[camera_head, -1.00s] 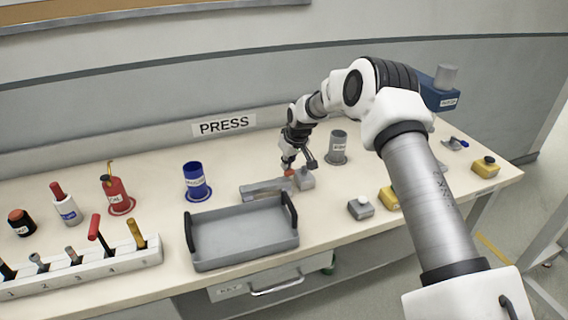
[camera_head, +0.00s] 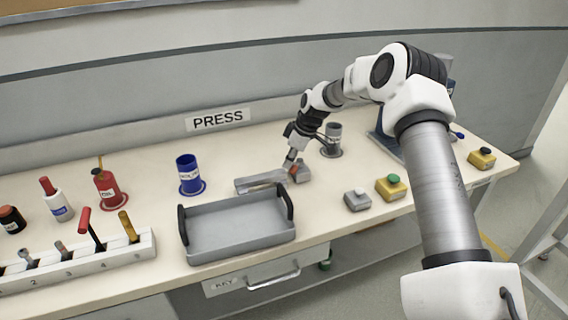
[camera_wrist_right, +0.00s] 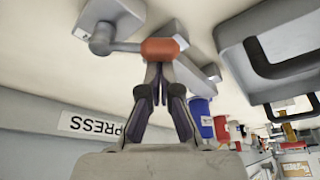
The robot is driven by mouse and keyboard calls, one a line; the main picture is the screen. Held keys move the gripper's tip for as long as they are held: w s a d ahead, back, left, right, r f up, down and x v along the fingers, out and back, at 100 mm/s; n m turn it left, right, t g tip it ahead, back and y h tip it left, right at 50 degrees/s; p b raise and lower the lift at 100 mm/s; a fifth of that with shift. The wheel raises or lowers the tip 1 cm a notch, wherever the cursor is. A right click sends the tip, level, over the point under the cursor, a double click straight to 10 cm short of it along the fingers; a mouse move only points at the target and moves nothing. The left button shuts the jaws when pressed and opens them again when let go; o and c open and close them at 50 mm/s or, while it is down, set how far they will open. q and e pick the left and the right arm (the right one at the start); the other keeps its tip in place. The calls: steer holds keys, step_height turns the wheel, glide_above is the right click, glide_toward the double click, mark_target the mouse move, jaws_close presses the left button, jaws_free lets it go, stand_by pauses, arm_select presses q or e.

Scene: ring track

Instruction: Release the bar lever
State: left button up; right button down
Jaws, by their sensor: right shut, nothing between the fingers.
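The bar lever is a short grey bar with an orange-red grip (camera_wrist_right: 160,48) on a grey pivot block (camera_wrist_right: 112,22), in the upper middle of the right wrist view. In the head view its red end (camera_head: 293,169) shows beside a small grey block (camera_head: 302,174), at the end of a long flat grey piece (camera_head: 258,182). My right gripper (camera_wrist_right: 157,68) is shut and empty, its fingertips together right at the orange grip. I cannot tell whether they touch it. In the head view the right gripper (camera_head: 291,162) comes down over the red end. My left gripper is out of view.
A grey tray with black handles (camera_head: 240,228) stands in front of the lever. A grey cylinder (camera_head: 332,140) is behind it to the right. Grey (camera_head: 358,200) and yellow (camera_head: 391,187) button boxes lie to the right. A blue cup (camera_head: 189,175) stands to the left.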

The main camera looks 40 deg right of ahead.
steer(key=n, duration=0.1)
steer(key=s+n, duration=0.1)
steer(key=shift+s+d+n+g+y+b, duration=0.2)
steer(key=shift+d+n+g+y+b, duration=0.1)
steer(key=shift+n+y+b, duration=0.1)
steer(key=n, duration=0.1)
steer(key=s+n, duration=0.1)
steer(key=shift+d+n+g, duration=0.3)
steer(key=shift+d+g, duration=0.1)
steer(key=shift+s+d+p, duration=0.3)
steer(key=shift+s+d, duration=0.15)
steer(key=shift+d, duration=0.05)
step_height(320, 180, up, 10)
steer(key=shift+a, duration=0.25)
steer(key=shift+r, duration=0.1)
stand_by(0.5)
